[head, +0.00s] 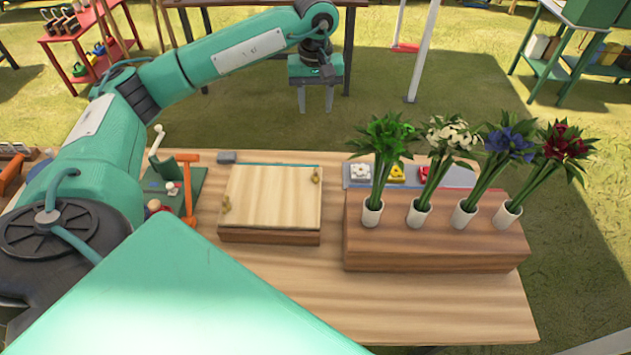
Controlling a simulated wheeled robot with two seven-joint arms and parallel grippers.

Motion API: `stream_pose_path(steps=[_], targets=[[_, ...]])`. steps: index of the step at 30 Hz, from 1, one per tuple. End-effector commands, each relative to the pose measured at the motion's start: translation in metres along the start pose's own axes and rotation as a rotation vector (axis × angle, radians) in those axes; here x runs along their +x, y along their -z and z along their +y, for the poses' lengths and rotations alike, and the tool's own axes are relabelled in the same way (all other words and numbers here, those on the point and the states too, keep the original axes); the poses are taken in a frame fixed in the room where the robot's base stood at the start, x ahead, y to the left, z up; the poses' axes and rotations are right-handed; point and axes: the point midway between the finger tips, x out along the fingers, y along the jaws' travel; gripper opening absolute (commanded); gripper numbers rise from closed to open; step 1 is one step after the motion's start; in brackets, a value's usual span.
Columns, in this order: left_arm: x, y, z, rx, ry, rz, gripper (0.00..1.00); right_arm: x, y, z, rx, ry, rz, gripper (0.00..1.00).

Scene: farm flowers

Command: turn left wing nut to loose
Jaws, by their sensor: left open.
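A flat wooden press (271,196) lies on the table with a light wooden top plate. The left wing nut (227,204), small and brass-coloured, sits at the plate's near left corner. A second brass wing nut (316,176) sits at its far right corner. How tight either one is cannot be made out. My left gripper (315,106) is open and empty, with its two fingers pointing down. It shows above the table's far edge in the picture, well apart from the press and both nuts. My right gripper is not in view.
Right of the press, a wooden block (434,242) holds several white vases of flowers on the table (300,290). A grey tray (461,177) with small coloured pieces lies behind it. A green board (181,184) and an orange-handled tool (191,188) lie left of the press.

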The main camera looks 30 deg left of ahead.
Motion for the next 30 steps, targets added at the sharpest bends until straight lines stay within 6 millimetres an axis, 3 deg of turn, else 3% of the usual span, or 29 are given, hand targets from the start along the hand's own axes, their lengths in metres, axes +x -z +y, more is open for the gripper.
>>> stream_pose_path(steps=[1, 3, 10, 20, 30], targets=[[0.032, 0.0, 0.0, 0.0, 0.0, 0.0, 0.43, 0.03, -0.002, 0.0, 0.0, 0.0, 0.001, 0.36], [0.051, 0.0, 0.0, 0.0, 0.0, 0.0, 0.43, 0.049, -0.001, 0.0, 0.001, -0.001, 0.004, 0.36], [0.091, 0.0, 0.0, 0.0, 0.0, 0.0, 0.43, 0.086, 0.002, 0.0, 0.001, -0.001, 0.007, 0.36], [0.111, 0.0, 0.0, 0.0, 0.002, -0.002, 0.43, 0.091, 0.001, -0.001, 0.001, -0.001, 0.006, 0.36], [0.179, -0.001, -0.001, -0.001, 0.002, -0.004, 0.43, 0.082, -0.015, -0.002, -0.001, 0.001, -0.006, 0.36]])
